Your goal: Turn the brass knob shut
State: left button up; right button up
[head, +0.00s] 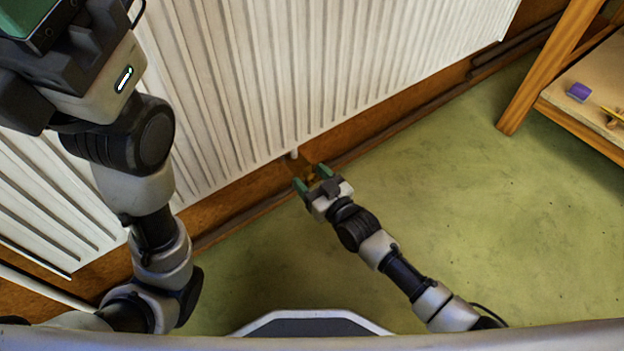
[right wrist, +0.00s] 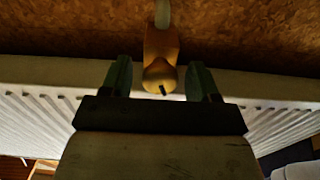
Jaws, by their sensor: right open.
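The brass knob (right wrist: 160,76) hangs at the end of a pale pipe (right wrist: 162,14) in the right wrist view, with a small dark pin or slot on its face. My right gripper (right wrist: 159,82) is open, with one green finger on each side of the knob and a gap showing on both sides. In the head view my right gripper (head: 312,179) is low at the radiator's bottom edge, and the knob (head: 310,177) shows small and partly hidden between its fingers. Part of my left gripper (head: 28,18) is at the top left corner, cut off by the frame.
The white ribbed radiator (head: 300,70) fills the wall behind. A brown skirting board and a dark pipe (head: 420,112) run below it. A wooden bench (head: 575,125) stands at the right, with a purple block (head: 578,92) on its shelf. The green floor (head: 450,190) between is clear.

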jog(key=c, duration=0.9)
